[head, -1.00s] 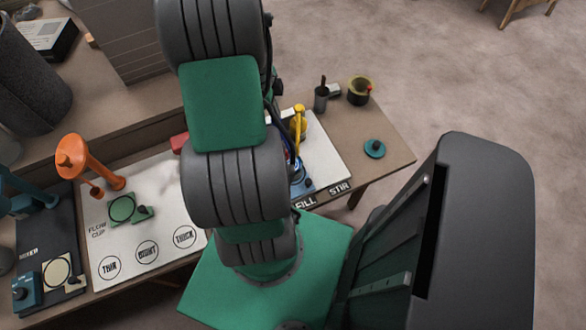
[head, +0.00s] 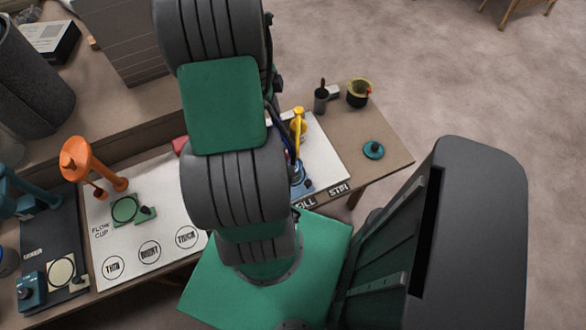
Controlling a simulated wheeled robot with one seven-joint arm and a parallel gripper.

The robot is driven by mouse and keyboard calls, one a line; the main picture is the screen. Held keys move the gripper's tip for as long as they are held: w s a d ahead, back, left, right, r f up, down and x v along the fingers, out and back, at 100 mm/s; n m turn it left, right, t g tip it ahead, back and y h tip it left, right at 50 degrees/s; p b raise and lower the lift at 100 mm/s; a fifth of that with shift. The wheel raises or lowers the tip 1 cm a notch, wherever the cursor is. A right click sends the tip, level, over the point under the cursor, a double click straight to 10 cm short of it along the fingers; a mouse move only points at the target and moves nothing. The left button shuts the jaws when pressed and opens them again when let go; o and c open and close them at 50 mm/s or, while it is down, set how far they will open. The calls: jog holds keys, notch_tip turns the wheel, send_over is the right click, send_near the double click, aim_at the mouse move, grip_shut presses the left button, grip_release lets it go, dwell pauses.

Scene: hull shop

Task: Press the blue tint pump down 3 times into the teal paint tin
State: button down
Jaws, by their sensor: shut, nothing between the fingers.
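My arm crosses the middle of the head view and covers much of the bench. My gripper is not visible; it is hidden behind the arm. A blue part (head: 300,188) shows beside the arm, near the FILL label; I cannot tell whether it belongs to the blue tint pump. A yellow upright piece (head: 298,120) stands just above it, with thin dark and blue lines beside the arm. No teal paint tin can be made out. A teal round lid-like disc (head: 373,151) with a dark knob lies on the bench at the right.
The white board (head: 200,262) carries printed circles and a green flow cup piece (head: 124,208). An orange stand (head: 95,165) rises at its left. A dark cup (head: 321,101) and a black-and-yellow pot (head: 358,94) stand at the back right. The bench's right end is mostly clear.

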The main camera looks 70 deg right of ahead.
jog(key=shift+f, duration=0.2)
jog(key=shift+f+b, duration=1.1)
jog(key=shift+f, duration=0.1)
jog(key=shift+r, duration=0.1)
jog(key=shift+r+p, duration=0.85)
jog(key=shift+r, duration=0.4)
jog(key=shift+f, duration=0.1)
jog(key=shift+f+b, duration=1.2)
jog(key=shift+f, duration=0.15)
jog(key=shift+r, duration=0.2)
jog(key=shift+r+p, duration=0.95)
jog(key=shift+r, duration=0.3)
